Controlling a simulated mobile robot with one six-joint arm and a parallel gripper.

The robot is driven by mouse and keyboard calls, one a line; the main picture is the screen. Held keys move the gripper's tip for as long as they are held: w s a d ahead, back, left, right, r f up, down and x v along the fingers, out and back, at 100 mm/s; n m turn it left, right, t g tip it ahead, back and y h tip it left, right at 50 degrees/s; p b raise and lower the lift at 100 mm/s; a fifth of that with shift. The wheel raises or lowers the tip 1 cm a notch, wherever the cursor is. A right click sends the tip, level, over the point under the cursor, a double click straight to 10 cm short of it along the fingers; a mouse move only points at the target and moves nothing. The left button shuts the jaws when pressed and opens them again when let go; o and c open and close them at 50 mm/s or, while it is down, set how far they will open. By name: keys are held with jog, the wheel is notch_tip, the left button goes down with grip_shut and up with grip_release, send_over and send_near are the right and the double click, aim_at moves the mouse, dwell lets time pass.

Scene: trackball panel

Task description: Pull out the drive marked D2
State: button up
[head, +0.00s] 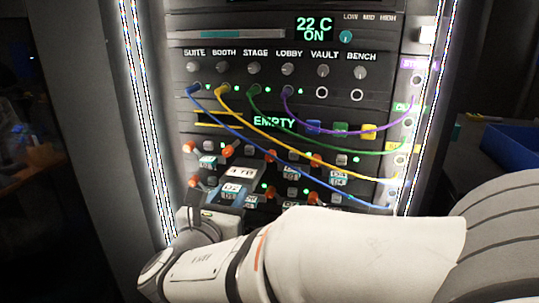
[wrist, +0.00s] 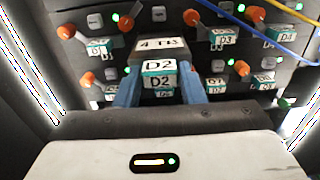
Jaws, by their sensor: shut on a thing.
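The drive marked D2 (wrist: 158,68) is a dark block with a white and teal D2 label on its front and a "4 TB" label on top. In the wrist view it sits between the two blue-grey fingers of my gripper (wrist: 160,88), which is shut on its sides. The drive also shows in the head view (head: 243,173), standing out from the drive rows with its top exposed. I cannot tell whether its back end is still inside the bay. In the head view my gripper (head: 228,198) is partly hidden by my own wrist and arm.
Neighbouring drives, such as D3 (wrist: 222,37), have orange levers (wrist: 241,68) and green lights close around the held one. Blue (head: 250,131), yellow (head: 270,145), green and purple cables hang across the panel above. Bright strips (head: 150,120) edge the rack.

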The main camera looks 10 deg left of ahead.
jog(key=shift+s+a+p, duration=0.2)
jog(key=shift+s+p, duration=0.1)
jog(key=shift+s, duration=2.25)
